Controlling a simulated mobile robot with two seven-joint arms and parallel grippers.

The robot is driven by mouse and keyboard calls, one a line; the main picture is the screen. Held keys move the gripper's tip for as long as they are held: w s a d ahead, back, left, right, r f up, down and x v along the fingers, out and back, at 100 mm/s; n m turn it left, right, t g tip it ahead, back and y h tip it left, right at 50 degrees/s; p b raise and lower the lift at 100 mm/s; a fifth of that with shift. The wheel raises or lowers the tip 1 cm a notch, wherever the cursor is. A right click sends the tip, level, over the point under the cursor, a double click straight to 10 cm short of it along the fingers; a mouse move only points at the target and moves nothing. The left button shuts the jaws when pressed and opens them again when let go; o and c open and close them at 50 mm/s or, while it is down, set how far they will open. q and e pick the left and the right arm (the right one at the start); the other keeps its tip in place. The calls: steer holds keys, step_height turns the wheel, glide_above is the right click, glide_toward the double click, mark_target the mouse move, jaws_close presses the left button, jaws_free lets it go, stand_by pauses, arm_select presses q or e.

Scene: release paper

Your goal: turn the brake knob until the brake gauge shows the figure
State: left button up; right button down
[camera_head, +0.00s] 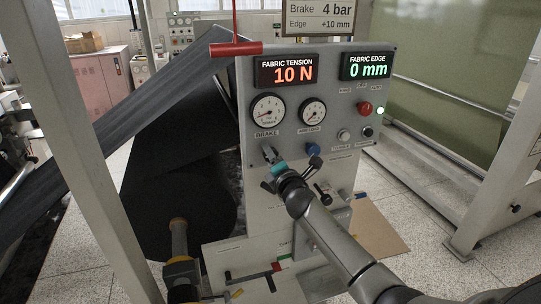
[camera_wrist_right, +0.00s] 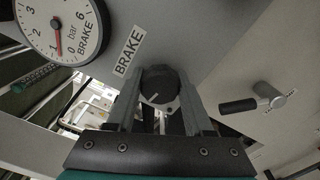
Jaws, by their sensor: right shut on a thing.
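The brake gauge (camera_head: 268,112) is a round white dial on the grey panel. It also shows in the wrist view (camera_wrist_right: 62,25), where its red needle points near the low end, about 0 to 1 bar. The sign (camera_head: 318,18) above reads Brake 4 bar and Edge +10 mm. The dark brake knob (camera_wrist_right: 160,86) is below the BRAKE label. My right gripper (camera_head: 268,156) is shut on the knob, a finger on each side (camera_wrist_right: 163,100). The fingers and wrist hide most of the knob in the head view. My left gripper is not identifiable.
Displays read 10 N (camera_head: 287,71) and 0 mm (camera_head: 367,66). A second gauge (camera_head: 313,112), a blue knob (camera_head: 313,149), a red button (camera_head: 365,108) and a black lever (camera_head: 322,194) are nearby on the panel.

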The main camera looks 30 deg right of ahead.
steer(key=m, duration=0.6)
steer(key=shift+m, duration=0.3)
steer(key=m+p, duration=0.1)
steer(key=m, duration=0.5)
steer(key=shift+m, duration=0.3)
steer(key=shift+c, duration=1.4)
jaws_free()
steer(key=shift+s, duration=0.1)
steer(key=v, duration=1.5)
